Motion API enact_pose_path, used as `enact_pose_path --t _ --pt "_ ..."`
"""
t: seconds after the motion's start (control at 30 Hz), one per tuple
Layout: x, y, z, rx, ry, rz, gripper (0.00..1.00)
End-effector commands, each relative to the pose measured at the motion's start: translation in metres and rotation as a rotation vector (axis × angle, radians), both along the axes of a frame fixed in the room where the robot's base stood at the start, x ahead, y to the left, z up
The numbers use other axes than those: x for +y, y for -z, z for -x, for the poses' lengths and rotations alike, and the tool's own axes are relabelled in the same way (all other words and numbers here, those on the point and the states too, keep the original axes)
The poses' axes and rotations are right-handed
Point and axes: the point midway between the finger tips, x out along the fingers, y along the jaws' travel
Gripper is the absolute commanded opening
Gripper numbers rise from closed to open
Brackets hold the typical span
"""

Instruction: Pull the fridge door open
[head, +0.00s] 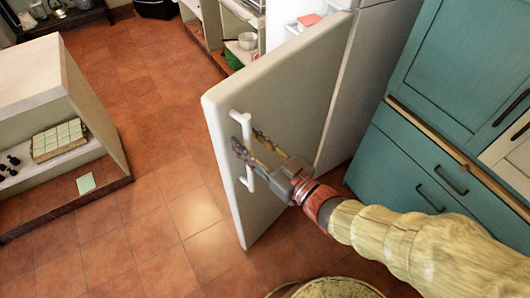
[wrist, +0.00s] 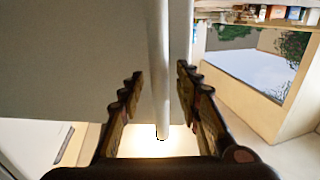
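The white fridge door (head: 285,90) stands swung well open from the fridge body (head: 375,60), its outer face toward me. A white vertical bar handle (head: 246,150) is fixed near the door's free edge. My gripper (head: 245,140) is at the handle, with its fingers on either side of the bar. In the wrist view the handle bar (wrist: 161,80) runs between the two fingers of my gripper (wrist: 158,85). The fingers are apart, and gaps show between them and the bar. The door's face (wrist: 70,60) fills the left of that view.
Teal cabinets (head: 440,120) stand at the right, close to my arm. A low pale shelf unit (head: 50,90) stands at the left. Tiled floor (head: 150,170) is clear between it and the door. Open shelves (head: 235,35) are behind the door.

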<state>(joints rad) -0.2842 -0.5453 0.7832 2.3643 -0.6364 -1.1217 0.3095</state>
Motion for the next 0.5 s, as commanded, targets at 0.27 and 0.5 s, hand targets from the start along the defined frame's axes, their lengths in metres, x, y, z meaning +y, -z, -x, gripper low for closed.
enact_pose_path --t 0.27,0.5 --pt "-0.035 -0.001 0.028 -0.002 0.006 -0.001 0.34" --pt "-0.059 0.0 0.05 -0.001 0.006 -0.001 0.34"
